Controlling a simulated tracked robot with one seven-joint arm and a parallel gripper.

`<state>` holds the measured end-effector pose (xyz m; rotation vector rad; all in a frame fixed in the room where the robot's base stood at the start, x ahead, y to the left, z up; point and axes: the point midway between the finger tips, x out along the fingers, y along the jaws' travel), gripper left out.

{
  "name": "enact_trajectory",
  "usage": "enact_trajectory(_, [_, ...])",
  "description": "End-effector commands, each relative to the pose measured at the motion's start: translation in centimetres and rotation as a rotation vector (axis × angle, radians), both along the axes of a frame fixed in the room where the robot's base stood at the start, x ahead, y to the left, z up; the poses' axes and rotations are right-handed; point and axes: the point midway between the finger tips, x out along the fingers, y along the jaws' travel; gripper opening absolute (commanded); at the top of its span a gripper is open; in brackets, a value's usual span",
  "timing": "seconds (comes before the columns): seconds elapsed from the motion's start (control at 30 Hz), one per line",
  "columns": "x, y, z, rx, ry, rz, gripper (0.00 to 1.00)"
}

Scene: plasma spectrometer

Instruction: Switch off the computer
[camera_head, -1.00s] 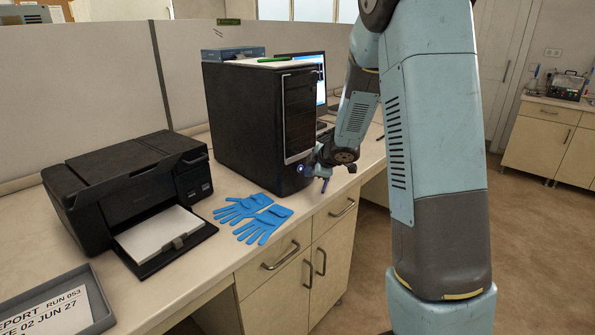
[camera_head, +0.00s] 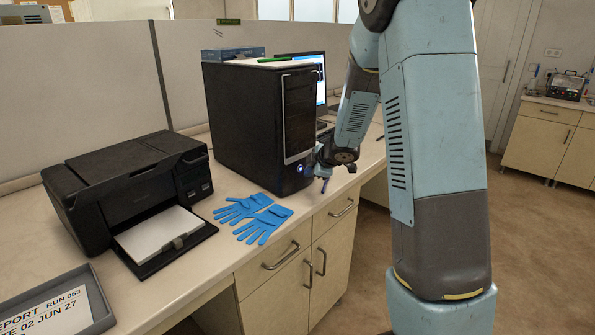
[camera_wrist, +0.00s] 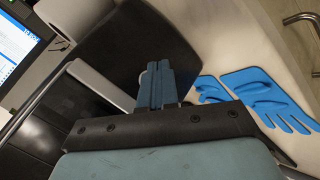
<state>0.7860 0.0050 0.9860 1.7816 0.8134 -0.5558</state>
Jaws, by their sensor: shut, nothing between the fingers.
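The computer (camera_head: 240,115) is a black tower standing on the bench, with a silver-edged front panel. A small lit blue-white ring, the power button (camera_head: 300,170), glows low on its front in the head view. My gripper (camera_head: 324,183) is beside the lower front of the tower, close to the button. In the wrist view my gripper (camera_wrist: 157,75) shows its two blue fingers together, with nothing between them, in front of the dark tower (camera_wrist: 130,45). The fingers hide part of the front there, and I cannot tell whether they touch it.
Blue gloves (camera_head: 255,217) lie on the bench in front of the tower. A black printer (camera_head: 130,190) stands to the left, with a grey tray (camera_head: 95,295) nearer. A lit monitor (camera_head: 308,72) is behind the tower. Drawers with handles (camera_head: 282,255) are below the bench edge.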

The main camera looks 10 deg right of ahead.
Motion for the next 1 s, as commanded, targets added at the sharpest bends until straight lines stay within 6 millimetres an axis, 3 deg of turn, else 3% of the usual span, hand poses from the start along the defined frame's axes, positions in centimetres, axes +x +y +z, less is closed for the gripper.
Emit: enact_trajectory(1.0, [0.8, 0.44, 0.17, 0.0, 0.0, 0.0, 0.0])
